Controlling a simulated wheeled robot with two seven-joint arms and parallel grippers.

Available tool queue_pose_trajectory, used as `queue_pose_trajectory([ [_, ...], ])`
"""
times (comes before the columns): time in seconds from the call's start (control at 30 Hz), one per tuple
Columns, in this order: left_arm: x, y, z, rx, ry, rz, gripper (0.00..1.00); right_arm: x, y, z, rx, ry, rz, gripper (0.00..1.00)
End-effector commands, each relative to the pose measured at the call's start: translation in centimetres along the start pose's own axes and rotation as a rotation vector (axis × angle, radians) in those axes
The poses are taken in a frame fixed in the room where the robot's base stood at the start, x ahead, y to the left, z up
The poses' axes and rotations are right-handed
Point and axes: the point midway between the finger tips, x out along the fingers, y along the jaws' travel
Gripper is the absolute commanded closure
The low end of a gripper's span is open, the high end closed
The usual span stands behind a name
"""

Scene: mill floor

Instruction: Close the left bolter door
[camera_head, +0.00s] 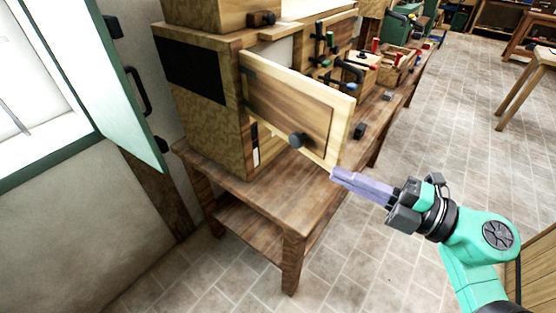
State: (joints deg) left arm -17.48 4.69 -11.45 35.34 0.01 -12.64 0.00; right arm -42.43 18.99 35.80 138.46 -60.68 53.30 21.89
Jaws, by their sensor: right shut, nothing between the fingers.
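The bolter (200,100) is a wooden cabinet with a black panel, standing on a brown wooden table. Its near door (275,95), a light framed wooden panel, stands open, swung out from the cabinet and hinged at its left edge. A dark round knob (297,140) sits low on the door's visible face. My right gripper (337,175) is shut and empty. Its pale purple fingertips are by the door's lower right corner; I cannot tell if they touch it. My left gripper is not in view.
The table (270,200) runs back to the right, with clamps (350,75) and a wooden box (397,68) beyond the door. A green window shutter (135,100) hangs open at left.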

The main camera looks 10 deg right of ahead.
Motion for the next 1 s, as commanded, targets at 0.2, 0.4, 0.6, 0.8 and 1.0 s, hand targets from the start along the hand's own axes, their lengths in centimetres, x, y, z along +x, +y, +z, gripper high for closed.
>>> queue_pose_trajectory([
  [0.2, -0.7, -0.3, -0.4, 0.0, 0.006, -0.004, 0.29, 1.5, 0.6, -1.6, -0.048, 0.038, -0.029, 1.0],
  [0.4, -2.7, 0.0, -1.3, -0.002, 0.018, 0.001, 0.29, 5.5, 0.9, -1.8, -0.048, 0.039, -0.026, 1.0],
  [0.6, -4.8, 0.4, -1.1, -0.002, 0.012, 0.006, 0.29, 9.9, 0.8, -1.9, -0.045, 0.035, -0.023, 1.0],
  [0.8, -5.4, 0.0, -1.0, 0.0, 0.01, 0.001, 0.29, 9.5, 0.4, 1.0, -0.045, 0.031, -0.027, 1.0],
  [1.0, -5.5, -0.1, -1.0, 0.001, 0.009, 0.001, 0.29, 9.1, 0.3, 2.0, -0.045, 0.033, -0.026, 1.0],
])
